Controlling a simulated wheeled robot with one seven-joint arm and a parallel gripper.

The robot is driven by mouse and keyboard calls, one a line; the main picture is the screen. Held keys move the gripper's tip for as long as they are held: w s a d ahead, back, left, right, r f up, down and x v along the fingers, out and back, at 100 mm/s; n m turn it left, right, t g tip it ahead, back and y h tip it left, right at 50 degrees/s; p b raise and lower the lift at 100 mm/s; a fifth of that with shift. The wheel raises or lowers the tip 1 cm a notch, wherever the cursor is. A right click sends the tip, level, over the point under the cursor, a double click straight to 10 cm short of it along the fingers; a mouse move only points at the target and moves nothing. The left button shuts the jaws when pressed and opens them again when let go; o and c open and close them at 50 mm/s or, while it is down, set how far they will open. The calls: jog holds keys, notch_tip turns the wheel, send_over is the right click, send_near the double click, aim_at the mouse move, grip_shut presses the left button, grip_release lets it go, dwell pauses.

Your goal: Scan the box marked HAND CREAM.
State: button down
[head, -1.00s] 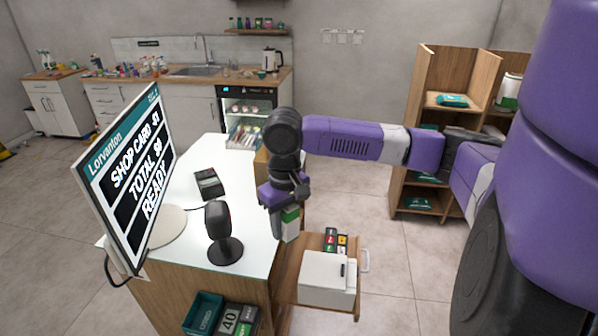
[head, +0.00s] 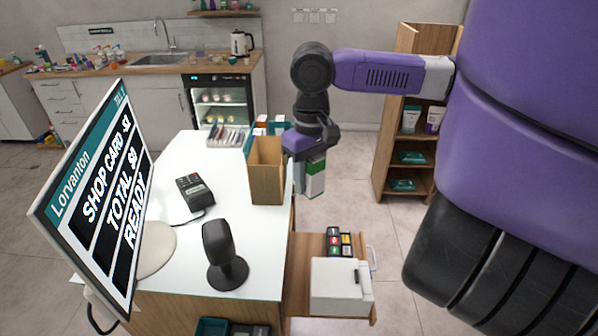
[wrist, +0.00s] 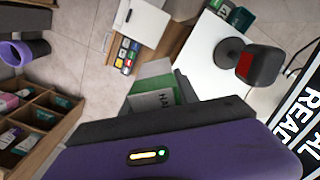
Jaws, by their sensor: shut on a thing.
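My gripper (head: 312,158) is shut on a white and green box (head: 314,182), held upright in the air just right of the counter's edge. The wrist view shows the same box (wrist: 155,92) between the jaws, with part of a label starting "HA"; the rest is hidden. A black scanner on a round stand (head: 222,255) is on the white counter (head: 185,160), nearer to me and left of the box. It also shows in the wrist view (wrist: 250,62), with a red face. The till screen (head: 105,195) reads "SHOP CARD -$1", "TOTAL $0" and "READY".
A wooden bin (head: 266,172) stands on the counter close to the left of my gripper. A card terminal (head: 194,192) lies behind the scanner. A lower shelf holds a white device (head: 340,285) and a coloured keypad (head: 338,242). The counter between scanner and bin is clear.

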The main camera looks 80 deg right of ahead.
jog(key=w+a+f+b, duration=0.2)
jog(key=w+f+b, duration=0.2)
jog(key=f+b, duration=0.5)
jog(key=shift+w+a+f+b, duration=0.2)
jog(key=shift+f+b, duration=0.15)
jog(key=shift+f, duration=1.55)
jog(key=shift+s, duration=0.15)
